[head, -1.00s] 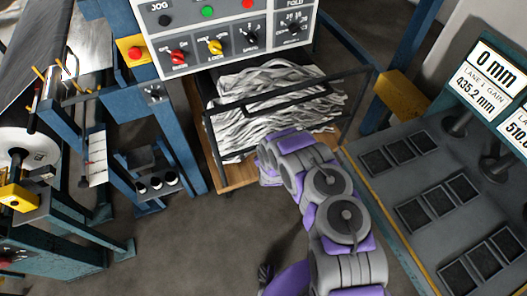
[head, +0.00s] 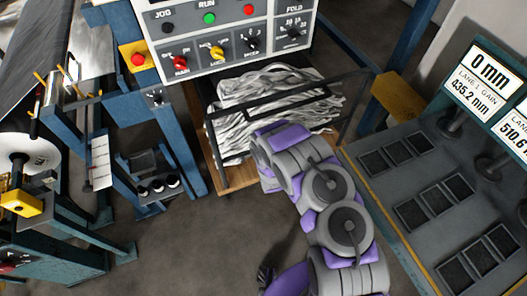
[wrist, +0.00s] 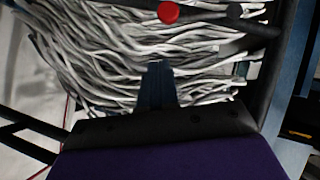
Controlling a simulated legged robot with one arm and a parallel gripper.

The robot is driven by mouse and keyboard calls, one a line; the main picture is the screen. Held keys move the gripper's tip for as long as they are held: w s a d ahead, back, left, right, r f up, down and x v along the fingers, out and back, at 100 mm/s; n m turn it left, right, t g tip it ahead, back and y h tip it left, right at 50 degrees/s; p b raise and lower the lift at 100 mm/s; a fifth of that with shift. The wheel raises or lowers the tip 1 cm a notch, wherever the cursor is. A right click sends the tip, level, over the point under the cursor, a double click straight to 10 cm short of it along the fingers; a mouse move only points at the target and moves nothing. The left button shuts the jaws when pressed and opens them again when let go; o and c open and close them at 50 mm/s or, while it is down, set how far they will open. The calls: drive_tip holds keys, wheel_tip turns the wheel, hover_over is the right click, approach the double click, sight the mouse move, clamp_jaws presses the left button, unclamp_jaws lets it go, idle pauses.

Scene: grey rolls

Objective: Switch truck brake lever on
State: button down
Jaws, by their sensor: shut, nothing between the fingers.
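The truck is a wooden-based cart with a black bar frame (head: 215,150), full of tangled pale strips, under the control panel in the head view. In the wrist view a red round knob (wrist: 168,12) stands at the top edge beside a black bar, with a dark knob (wrist: 235,11) to its right. I cannot tell for sure which is the brake lever or how it is set. My gripper (wrist: 158,68) is shut and empty, below the red knob in the picture and apart from it. In the head view my arm hides the gripper and the cart's near part.
A control panel (head: 225,40) with knobs and buttons hangs above the cart. A blue machine frame (head: 175,140) stands at left. A grey console (head: 425,215) with displays stands close at right. The floor (head: 190,245) left of my arm is clear.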

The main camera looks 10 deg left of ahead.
drive_tip(key=v, duration=0.4)
drive_tip(key=shift+s+d+r+p, duration=0.1)
drive_tip(key=shift+d+r+p, duration=0.05)
drive_tip(key=shift+r+p, duration=0.15)
drive_tip(key=shift+d, duration=0.25)
